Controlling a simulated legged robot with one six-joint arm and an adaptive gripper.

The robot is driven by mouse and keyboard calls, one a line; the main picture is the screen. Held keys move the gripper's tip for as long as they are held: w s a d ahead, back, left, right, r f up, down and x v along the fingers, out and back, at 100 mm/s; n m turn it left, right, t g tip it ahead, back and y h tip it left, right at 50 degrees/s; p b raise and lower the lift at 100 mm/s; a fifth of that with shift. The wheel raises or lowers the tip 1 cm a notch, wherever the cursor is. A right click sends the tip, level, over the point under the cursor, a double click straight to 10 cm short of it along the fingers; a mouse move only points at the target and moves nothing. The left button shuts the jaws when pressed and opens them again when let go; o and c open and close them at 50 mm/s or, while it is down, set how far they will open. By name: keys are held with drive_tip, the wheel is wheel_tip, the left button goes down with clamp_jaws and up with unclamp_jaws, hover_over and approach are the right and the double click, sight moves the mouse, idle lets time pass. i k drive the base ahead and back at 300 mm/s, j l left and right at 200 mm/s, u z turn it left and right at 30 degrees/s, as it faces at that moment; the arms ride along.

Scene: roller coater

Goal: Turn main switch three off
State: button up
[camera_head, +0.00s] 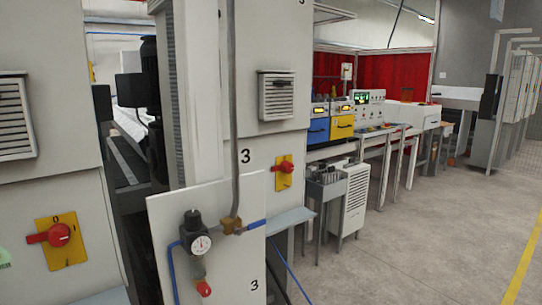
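A red rotary switch on a yellow plate (285,170) is mounted on the grey cabinet right of centre, with a black "3" to its left. Its handle looks roughly horizontal, pointing left, but it is too small to read its position marks. A second red rotary switch on a yellow plate (60,238) is on the nearer cabinet at the lower left, its handle pointing left; no number shows beside it. My gripper is not in view.
A light panel (235,190) with a pressure gauge (196,240), red-ended valve and blue hoses stands in front of the cabinet, also marked "3". Benches with blue and yellow instruments (330,125) stand behind. Open concrete floor (430,240) lies at the right.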

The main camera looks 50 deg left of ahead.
sight(286, 167)
drive_tip(key=i+l+u, duration=0.8)
drive_tip(key=j+u, duration=0.1)
drive_tip(key=u, duration=1.6)
drive_tip(key=i+l, duration=0.2)
drive_tip(key=i, duration=0.75)
drive_tip(key=i+l+z, duration=0.1)
drive_tip(key=i, duration=0.85)
